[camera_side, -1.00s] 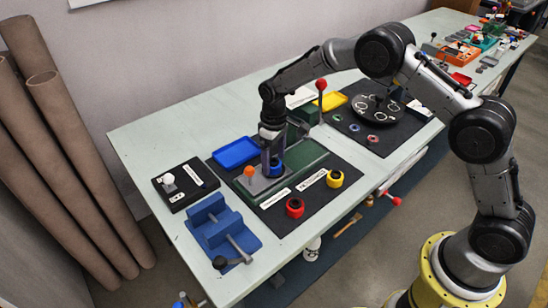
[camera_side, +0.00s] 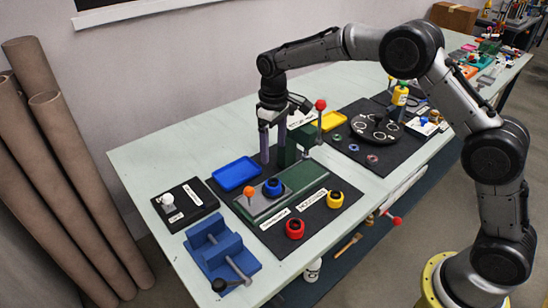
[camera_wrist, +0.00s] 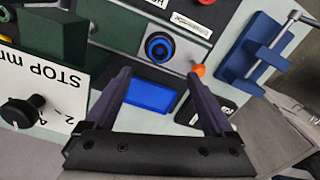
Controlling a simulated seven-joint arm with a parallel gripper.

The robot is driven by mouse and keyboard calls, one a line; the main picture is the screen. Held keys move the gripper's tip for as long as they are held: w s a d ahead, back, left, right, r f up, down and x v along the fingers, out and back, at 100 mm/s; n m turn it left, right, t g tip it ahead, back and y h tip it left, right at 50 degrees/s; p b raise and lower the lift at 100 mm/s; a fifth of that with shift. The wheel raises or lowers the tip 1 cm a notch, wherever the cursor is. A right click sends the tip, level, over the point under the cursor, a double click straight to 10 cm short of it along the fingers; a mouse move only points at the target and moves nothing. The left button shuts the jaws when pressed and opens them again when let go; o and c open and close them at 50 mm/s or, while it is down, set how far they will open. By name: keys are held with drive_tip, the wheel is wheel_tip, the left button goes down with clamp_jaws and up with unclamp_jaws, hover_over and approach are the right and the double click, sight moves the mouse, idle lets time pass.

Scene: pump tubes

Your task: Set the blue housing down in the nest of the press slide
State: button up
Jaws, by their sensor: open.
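The blue housing (camera_side: 272,187), a short round ring with a dark centre, sits on the grey press slide (camera_side: 254,204) in front of the green press. In the wrist view the blue housing (camera_wrist: 159,46) rests on the grey slide plate, seen from above; the nest under it is hidden by it. My gripper (camera_side: 272,153) is open and empty, raised behind and above the slide, beside the press column. In the wrist view its two dark fingers (camera_wrist: 158,80) are wide apart with nothing between them.
An orange knob (camera_side: 250,189) stands at the slide's near end. A red housing (camera_side: 294,228) and a yellow housing (camera_side: 334,199) stand on the mat in front. A blue tray (camera_side: 237,174) lies behind, a blue vise (camera_side: 222,250) at left, and the green press (camera_side: 297,142) close to my gripper.

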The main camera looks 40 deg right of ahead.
drive_tip(key=s+d+r+m+t, duration=0.2)
drive_tip(key=s+d+r+t, duration=0.15)
drive_tip(key=s+r, duration=1.2)
drive_tip(key=s+d+f+t, duration=0.1)
drive_tip(key=s, duration=0.9)
drive_tip(key=s+d+f+m+t, duration=0.1)
drive_tip(key=s, duration=0.9)
drive_tip(key=shift+d+f+m, duration=0.25)
drive_tip(key=shift+m, duration=0.05)
